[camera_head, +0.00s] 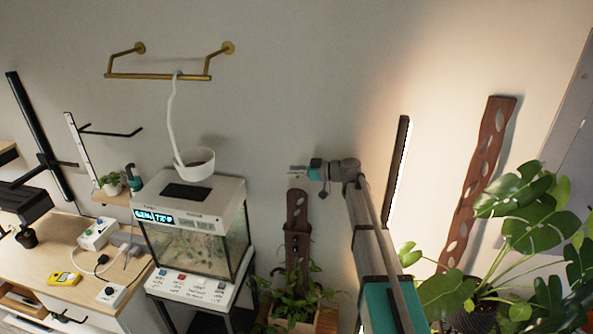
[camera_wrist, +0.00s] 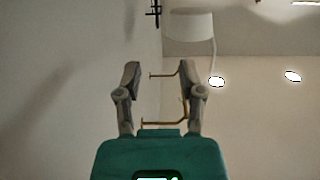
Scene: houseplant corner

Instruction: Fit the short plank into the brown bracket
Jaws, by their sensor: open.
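The short plank (camera_head: 297,206) is dark brown with holes and stands upright against the wall, low in the middle of the head view. Its lower part meets a wider brown piece, apparently the brown bracket (camera_head: 297,246), above a leafy plant. I cannot tell how deep the plank sits in it. My gripper (camera_head: 297,173) is just above the plank's top end, with its fingers pointing left, apparently apart from it. In the wrist view my gripper (camera_wrist: 160,80) is open, with nothing between its fingers. Neither plank nor bracket shows there.
A taller brown perforated plank (camera_head: 484,170) leans at the right, beside a large-leaved plant (camera_head: 530,230). A black light bar (camera_head: 398,170) is behind my arm. A terrarium (camera_head: 197,230) stands left of the bracket. A brass rail (camera_head: 160,76) is on the wall above.

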